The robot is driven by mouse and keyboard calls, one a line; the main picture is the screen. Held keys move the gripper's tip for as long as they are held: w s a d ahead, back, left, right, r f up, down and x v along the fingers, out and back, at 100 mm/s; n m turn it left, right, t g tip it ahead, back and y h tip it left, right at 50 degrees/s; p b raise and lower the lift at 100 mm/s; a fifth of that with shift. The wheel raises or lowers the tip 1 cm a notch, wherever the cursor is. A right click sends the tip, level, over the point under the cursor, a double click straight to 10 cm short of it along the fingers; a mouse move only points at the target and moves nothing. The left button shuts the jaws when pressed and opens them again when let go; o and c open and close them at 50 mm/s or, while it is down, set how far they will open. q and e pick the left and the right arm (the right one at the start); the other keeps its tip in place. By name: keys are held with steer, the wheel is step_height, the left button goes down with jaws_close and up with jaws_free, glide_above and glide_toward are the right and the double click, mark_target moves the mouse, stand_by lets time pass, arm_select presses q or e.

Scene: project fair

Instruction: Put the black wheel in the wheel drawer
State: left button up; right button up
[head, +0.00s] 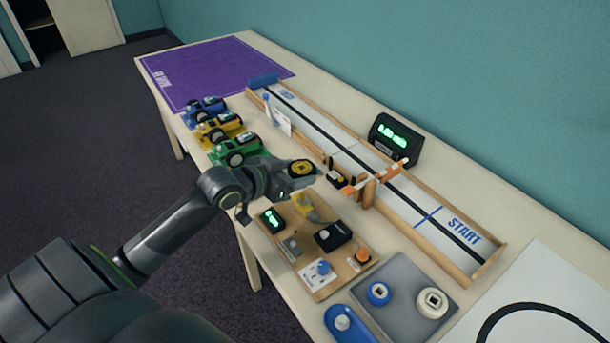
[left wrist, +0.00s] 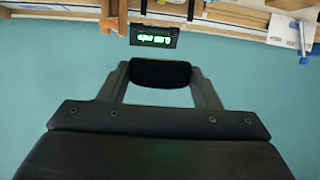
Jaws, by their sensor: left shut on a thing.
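My left gripper (head: 298,176) is shut on a black wheel with a yellow hub (head: 303,167), held above the table between the green car and the wooden track. In the left wrist view the gripper (left wrist: 160,82) shows its two fingers at either side of the black wheel (left wrist: 160,72). The wheel drawer cannot be made out in either view. My right gripper is not in view.
Blue (head: 205,109), yellow (head: 221,128) and green (head: 236,149) cars stand left of the track (head: 335,150). A wooden board (head: 341,268) with electronics and a grey tray (head: 397,268) with blue and white round parts lie nearer. A timer (head: 395,138) stands behind the track.

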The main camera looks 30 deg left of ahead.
arm_select(q)
steer(key=shift+d+r, duration=0.1)
steer(key=shift+r, duration=0.65)
steer(key=s+d+r+m+g+h+p, duration=0.25)
steer(key=s+d+m+h, duration=0.2)
steer(key=d, duration=0.25)
steer(key=s+d+r+m+g+h+p, duration=0.1)
steer(key=s+d+r+m+g+h, duration=0.25)
steer(key=s+d, duration=0.25)
steer(key=w+a+f+n+t+y+b, duration=0.1)
steer(key=w+a+f+n+t+y, duration=0.1)
steer(key=w+a, duration=0.1)
steer(key=w+a+f+n+t+y+b, duration=0.1)
steer(key=w+a+f+n+t+y, duration=0.1)
steer(key=a, duration=0.3)
steer(key=w+a+f+n+t+y+b, duration=0.1)
steer(key=w+a+f+n+y, duration=0.1)
steer(key=w+a+n+y, duration=0.1)
steer(key=shift+w+a+f+n+t+y, duration=0.1)
steer(key=shift+w+a+n+t+y, duration=0.15)
steer(key=shift+w, duration=0.25)
steer(key=shift+w+a+n+t+y, duration=0.1)
steer(key=shift+w+a+t, duration=0.05)
steer(key=shift+w+a, duration=0.65)
steer(key=shift+a, duration=0.05)
